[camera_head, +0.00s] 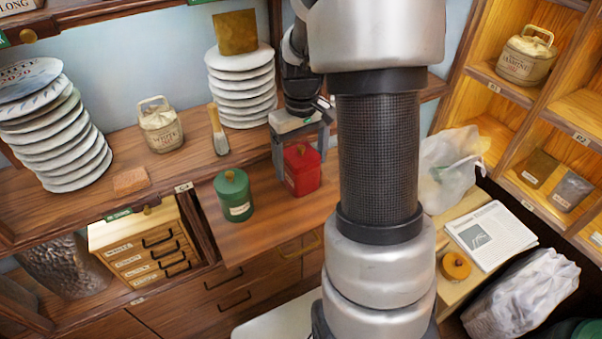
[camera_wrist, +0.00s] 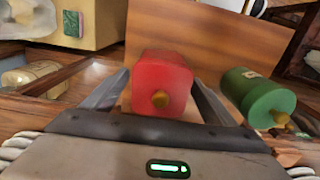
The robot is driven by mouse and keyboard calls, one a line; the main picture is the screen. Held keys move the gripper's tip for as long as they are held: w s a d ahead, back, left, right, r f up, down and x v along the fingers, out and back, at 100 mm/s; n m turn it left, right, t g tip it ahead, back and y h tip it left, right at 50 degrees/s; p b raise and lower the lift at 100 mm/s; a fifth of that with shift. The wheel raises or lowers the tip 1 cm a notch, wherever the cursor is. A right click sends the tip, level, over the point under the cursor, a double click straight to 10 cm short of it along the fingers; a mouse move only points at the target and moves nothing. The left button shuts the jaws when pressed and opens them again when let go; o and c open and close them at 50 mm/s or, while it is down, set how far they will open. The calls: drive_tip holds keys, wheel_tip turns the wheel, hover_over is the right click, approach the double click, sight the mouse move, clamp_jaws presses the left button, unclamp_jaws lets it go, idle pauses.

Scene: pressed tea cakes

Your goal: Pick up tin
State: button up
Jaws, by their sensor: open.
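A red square tin (camera_head: 301,171) with a knob on its lid stands on the wooden counter (camera_head: 262,232). In the wrist view the red tin (camera_wrist: 161,84) sits between the two fingers. My gripper (camera_head: 298,165) reaches down over the tin from behind, its fingers apart on either side; it also shows in the wrist view (camera_wrist: 160,92). I cannot tell whether either finger touches the tin. A green round tin (camera_head: 233,196) with a pale label stands upright to the left of the red one; it shows at the right in the wrist view (camera_wrist: 258,98).
Plate stacks (camera_head: 240,88) and a cream tin (camera_head: 160,125) stand on the shelf behind. A small drawer chest (camera_head: 145,248) is at left. The counter in front of the tins is clear.

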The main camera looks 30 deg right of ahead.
drive_tip(key=shift+f, duration=0.55)
drive_tip(key=c, duration=1.2)
drive_tip(key=shift+o, duration=0.2)
wheel_tip(320, 180, up, 10)
drive_tip(key=shift+r+p, duration=0.1)
drive_tip(key=shift+p, duration=0.2)
